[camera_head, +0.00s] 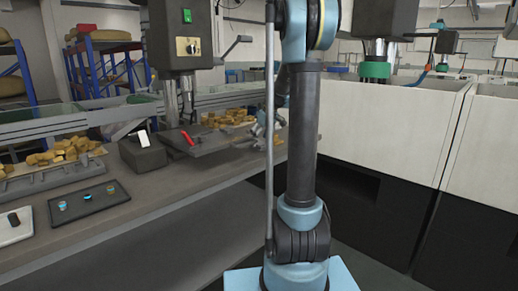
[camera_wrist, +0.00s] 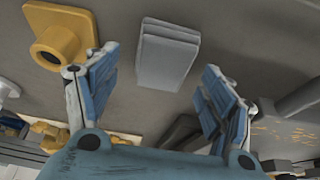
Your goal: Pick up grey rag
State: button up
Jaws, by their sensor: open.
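The grey rag (camera_wrist: 166,52) looks like a flat folded stack on the grey bench top, in the upper middle of the wrist view. My gripper (camera_wrist: 161,60) shows there with two blue fingers spread wide. The rag lies in line with the gap between them, and nothing is gripped. I cannot tell how far the fingertips are above the bench. In the head view my gripper (camera_head: 266,128) is over the bench, partly hidden behind my arm. I cannot make out the rag in the head view.
A yellow part with a round collar (camera_wrist: 58,40) lies left of the rag, close to the left finger. A drill press (camera_head: 178,35) stands over the bench (camera_head: 185,190). Yellow parts (camera_head: 65,150) and a dark tray (camera_head: 90,203) are at left. White tanks (camera_head: 395,120) stand at right.

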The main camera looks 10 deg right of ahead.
aim_at(259, 143)
jog(key=shift+x, duration=1.2)
jog(key=c, duration=1.1)
notch_tip(259, 143, up, 10)
jog(key=shift+r, duration=0.1)
jog(key=shift+o, duration=1.3)
jog(key=shift+c, duration=1)
